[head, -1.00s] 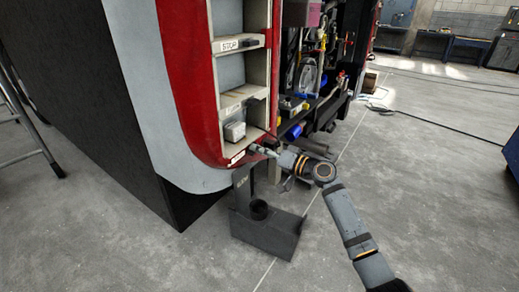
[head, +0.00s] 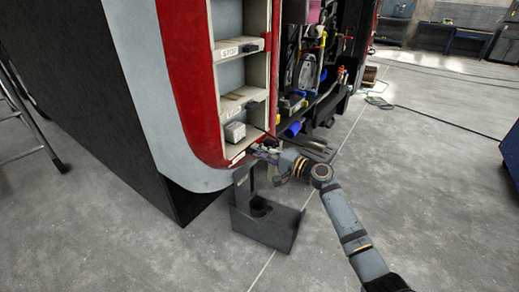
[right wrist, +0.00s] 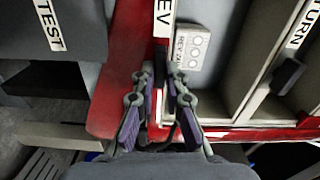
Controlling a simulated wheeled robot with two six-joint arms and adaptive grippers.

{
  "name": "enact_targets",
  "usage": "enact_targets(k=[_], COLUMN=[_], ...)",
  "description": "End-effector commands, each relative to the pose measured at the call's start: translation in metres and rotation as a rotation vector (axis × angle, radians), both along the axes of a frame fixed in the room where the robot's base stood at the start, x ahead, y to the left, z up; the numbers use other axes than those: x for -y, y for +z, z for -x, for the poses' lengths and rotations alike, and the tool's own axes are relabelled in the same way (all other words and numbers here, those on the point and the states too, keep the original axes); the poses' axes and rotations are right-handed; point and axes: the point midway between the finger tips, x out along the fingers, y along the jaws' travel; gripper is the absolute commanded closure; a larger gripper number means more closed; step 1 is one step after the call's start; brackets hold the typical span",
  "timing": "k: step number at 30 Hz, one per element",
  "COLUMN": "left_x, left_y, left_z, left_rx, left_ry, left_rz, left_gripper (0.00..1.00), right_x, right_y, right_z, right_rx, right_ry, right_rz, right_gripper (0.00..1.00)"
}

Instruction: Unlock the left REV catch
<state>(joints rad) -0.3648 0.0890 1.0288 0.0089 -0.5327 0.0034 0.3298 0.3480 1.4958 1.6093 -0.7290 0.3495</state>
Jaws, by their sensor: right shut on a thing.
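The left lamp housing with pale open compartments shows in the head view, and its lowest compartment carries the REV label (right wrist: 163,16). My right gripper (head: 264,151) is at the lower right corner of that compartment. In the right wrist view its two fingers (right wrist: 160,76) are close together over the red edge, just below the REV label. They are shut on the REV catch, which is mostly hidden between them. I cannot tell the catch's exact angle. My left gripper is not in view.
Above are the TURN catch (right wrist: 288,76) and the STOP label (head: 229,52). A small white box marked REV (right wrist: 192,47) sits in the lowest compartment. A dark stand (head: 266,226) with a TEST label (right wrist: 48,25) is on the floor below. Open floor lies to the right.

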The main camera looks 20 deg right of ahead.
Motion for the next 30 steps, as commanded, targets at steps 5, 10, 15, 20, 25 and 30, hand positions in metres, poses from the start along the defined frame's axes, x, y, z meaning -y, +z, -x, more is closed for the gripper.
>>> enact_targets(k=[5,10,15,20,25,30], left_x=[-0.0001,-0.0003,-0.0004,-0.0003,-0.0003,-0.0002], left_y=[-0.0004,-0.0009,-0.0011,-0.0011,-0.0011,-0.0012], left_z=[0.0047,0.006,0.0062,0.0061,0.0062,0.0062], left_rx=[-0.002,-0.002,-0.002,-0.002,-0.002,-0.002], left_ry=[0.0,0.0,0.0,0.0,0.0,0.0], left_rz=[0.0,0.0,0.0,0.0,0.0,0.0], left_gripper=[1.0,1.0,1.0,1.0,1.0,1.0], right_x=[0.0005,0.0006,0.0006,0.0005,0.0004,0.0003], right_y=[0.0003,-0.0003,-0.0005,-0.0005,-0.0005,-0.0005], right_z=[-0.0004,-0.0004,-0.0004,-0.0004,-0.0003,-0.0002], right_rx=[-0.027,-0.037,-0.038,-0.038,-0.038,-0.038], right_ry=[-0.002,-0.002,-0.002,-0.002,-0.002,-0.001], right_rz=[-0.035,-0.048,-0.05,-0.05,-0.049,-0.048], right_gripper=[1.0,1.0,1.0,1.0,0.69,0.65])
